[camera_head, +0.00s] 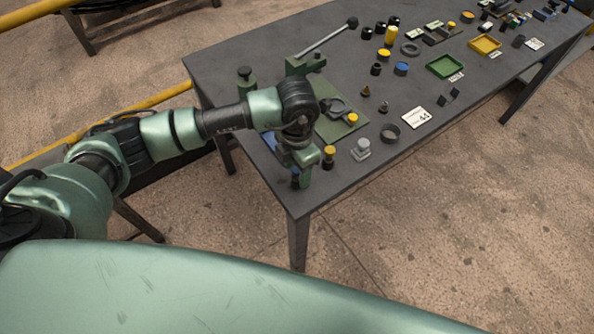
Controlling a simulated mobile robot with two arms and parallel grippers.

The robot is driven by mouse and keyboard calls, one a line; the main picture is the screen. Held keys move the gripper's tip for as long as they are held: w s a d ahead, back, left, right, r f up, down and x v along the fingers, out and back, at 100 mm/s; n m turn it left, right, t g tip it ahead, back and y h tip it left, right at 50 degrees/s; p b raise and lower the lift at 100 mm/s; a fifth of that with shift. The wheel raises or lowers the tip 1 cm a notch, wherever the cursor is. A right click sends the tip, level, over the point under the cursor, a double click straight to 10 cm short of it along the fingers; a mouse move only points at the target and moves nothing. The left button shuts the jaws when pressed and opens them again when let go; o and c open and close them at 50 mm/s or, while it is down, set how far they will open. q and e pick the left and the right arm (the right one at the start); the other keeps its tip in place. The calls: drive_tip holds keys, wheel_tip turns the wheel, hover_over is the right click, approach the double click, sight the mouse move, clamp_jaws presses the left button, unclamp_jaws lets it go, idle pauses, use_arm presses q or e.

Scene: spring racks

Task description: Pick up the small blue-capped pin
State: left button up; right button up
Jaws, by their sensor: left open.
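My left gripper (301,179) is at the near left corner of the grey table, pointing down, with its jaws open. A small dark piece with a bluish top (295,171) shows at its fingers; it may be the blue-capped pin, but the arm hides much of this spot and I cannot tell whether they touch. A wider black piece with a blue top (401,68) stands farther back on the table. My right gripper is not in view.
A yellow-capped pin (329,154) and a clear-grey block (361,150) stand close right of the gripper. Behind is a green fixture plate (326,128) with a long lever (325,40). A dark ring (390,133) and white label (416,117) lie farther right.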

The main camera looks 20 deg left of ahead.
use_arm(q)
clamp_jaws()
drive_tip(key=shift+r, duration=0.1)
wheel_tip(320, 180, up, 20)
drive_tip(key=b, duration=0.3)
idle(0.3)
